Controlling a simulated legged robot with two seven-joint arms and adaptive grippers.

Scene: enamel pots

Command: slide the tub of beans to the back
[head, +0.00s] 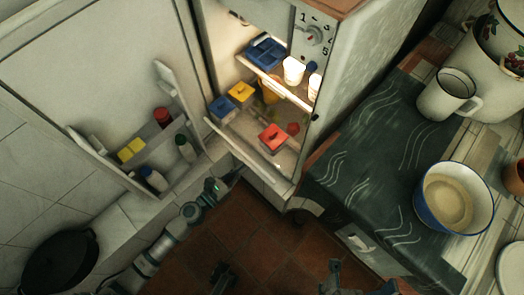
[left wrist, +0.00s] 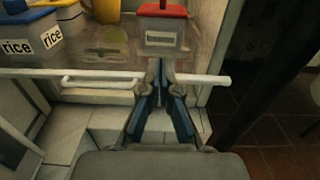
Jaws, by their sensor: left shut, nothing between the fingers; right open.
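A clear tub with a red lid (head: 274,138) stands on the lower level of the open fridge, near its front right. In the left wrist view this tub (left wrist: 161,38) has a white label too blurred to read. My left gripper (head: 237,174) is shut and empty at the fridge's front edge. In the left wrist view its fingertips (left wrist: 154,66) are together at the white front rail, below and in front of the red-lidded tub, seemingly apart from it. My right gripper (head: 222,272) is open, low over the floor at the bottom edge, partly cut off.
Blue-lidded (head: 221,107) and yellow-lidded (head: 241,91) tubs labelled rice stand left of the red-lidded one. A small red item (head: 293,128) is behind it. The fridge door (head: 105,75) stands open at left; a counter (head: 375,150) is at right.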

